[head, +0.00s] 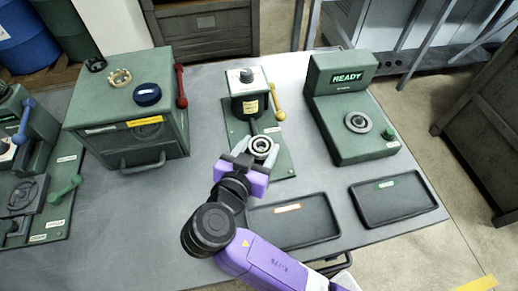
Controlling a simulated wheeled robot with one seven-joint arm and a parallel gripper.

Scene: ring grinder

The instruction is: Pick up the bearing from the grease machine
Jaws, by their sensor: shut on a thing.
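The grease machine (248,90) stands at the middle back of the table, a green base plate with a dark block, a white top and a yellow lever. The bearing (262,145), a silver ring with a dark inner part, is at the front of this machine. My gripper (256,155) reaches it from the front, with its fingers at the bearing's sides, shut on it. Whether the bearing still touches the plate or is lifted clear cannot be told from this view.
A green READY machine (343,130) stands at the right, with two dark trays (335,232) (434,207) in front. A green box (90,112) with a red lever and rings on top is at the left, beside another green machine (66,210). Bare table lies front left.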

